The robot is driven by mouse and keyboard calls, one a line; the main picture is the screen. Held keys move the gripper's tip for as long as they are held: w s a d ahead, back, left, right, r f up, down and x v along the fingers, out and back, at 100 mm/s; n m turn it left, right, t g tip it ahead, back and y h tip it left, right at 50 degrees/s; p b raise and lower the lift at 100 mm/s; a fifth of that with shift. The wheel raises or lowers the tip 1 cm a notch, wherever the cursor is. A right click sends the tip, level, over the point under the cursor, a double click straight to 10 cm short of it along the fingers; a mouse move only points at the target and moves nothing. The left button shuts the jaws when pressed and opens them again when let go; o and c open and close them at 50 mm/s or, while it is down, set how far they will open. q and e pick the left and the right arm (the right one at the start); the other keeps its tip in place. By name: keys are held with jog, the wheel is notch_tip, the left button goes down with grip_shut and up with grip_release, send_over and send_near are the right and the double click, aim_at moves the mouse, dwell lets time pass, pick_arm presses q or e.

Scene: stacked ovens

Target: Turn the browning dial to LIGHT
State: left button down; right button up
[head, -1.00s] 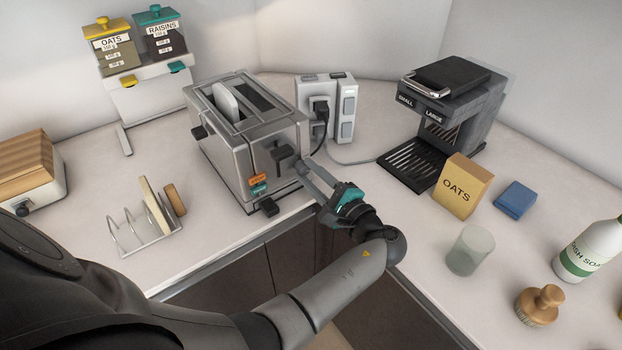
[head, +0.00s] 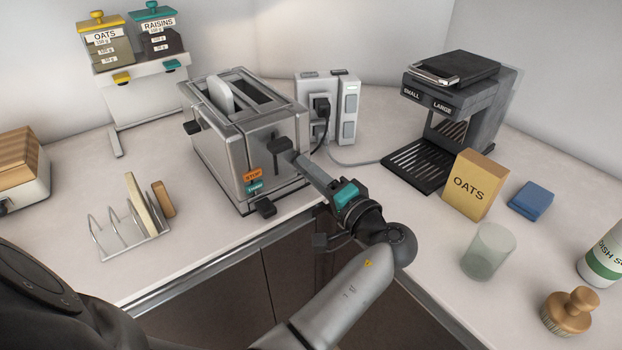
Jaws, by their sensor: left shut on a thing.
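The steel toaster (head: 221,160) stands on the counter with a slice of bread in one slot. The dark browning dial (head: 281,145) is on its front end face, at the right. My left gripper (head: 292,155) reaches it from the lower right, with its fingers shut on the dial and seen nearly edge-on. The fingers partly cover the dial, and I cannot read its marks or its setting. An orange button (head: 253,174) and a teal button (head: 255,186) sit to the left of the dial. My right gripper is not in view.
A toast rack (head: 130,232) stands left of the toaster. A power outlet block (head: 346,105) is behind it. A coffee machine (head: 455,110), an oats box (head: 468,186) and a glass (head: 488,250) stand to the right. The counter's front edge runs below the toaster.

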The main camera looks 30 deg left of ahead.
pick_arm(q)
jog(key=shift+a+n+b, duration=0.1)
jog(key=shift+n+b, duration=0.2)
jog(key=shift+n, duration=0.2)
jog(key=c, duration=0.6)
grip_release()
